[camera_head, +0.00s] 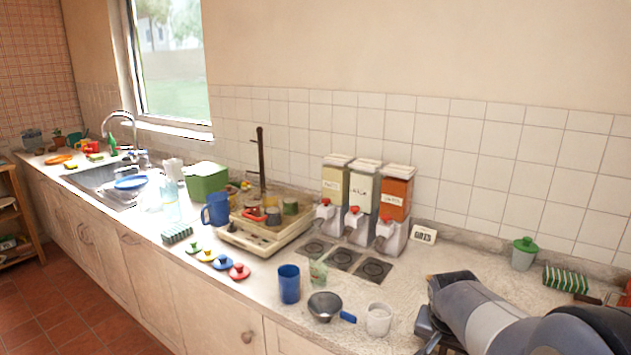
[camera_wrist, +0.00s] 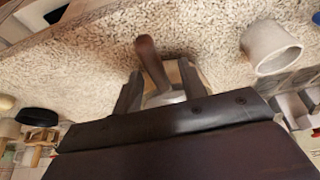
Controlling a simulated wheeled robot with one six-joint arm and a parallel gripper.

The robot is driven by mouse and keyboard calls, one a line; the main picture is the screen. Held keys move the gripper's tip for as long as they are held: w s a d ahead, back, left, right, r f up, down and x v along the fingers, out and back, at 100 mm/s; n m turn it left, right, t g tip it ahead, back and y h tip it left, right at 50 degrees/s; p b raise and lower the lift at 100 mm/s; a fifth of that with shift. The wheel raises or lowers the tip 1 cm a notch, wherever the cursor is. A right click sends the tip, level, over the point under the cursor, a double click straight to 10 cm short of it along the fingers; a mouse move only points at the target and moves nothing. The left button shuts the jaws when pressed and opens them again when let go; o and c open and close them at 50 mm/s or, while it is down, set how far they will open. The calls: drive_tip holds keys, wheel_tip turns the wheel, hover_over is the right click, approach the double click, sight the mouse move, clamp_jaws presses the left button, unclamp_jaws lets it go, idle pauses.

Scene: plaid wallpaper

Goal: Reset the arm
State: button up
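My arm (camera_head: 490,318) reaches in from the lower right in the head view, low over the right part of the counter. My gripper (camera_wrist: 160,85) shows in the wrist view with its two dark fingers apart. A tool with a brown handle (camera_wrist: 150,62) and a greyish lower part lies in the gap between the fingers. I see no finger clearly pressing on it. In the head view the arm hides most of the gripper and this tool.
A white cup (camera_head: 378,319) stands left of my arm; it also shows in the wrist view (camera_wrist: 270,48). A strainer (camera_head: 325,306), a blue cup (camera_head: 289,284) and dispensers (camera_head: 358,227) stand farther left. A green-lidded jar (camera_head: 523,254) stands behind my arm.

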drive_tip(key=shift+w+d+f, duration=0.1)
drive_tip(key=shift+f, duration=0.35)
drive_tip(key=shift+r, duration=0.25)
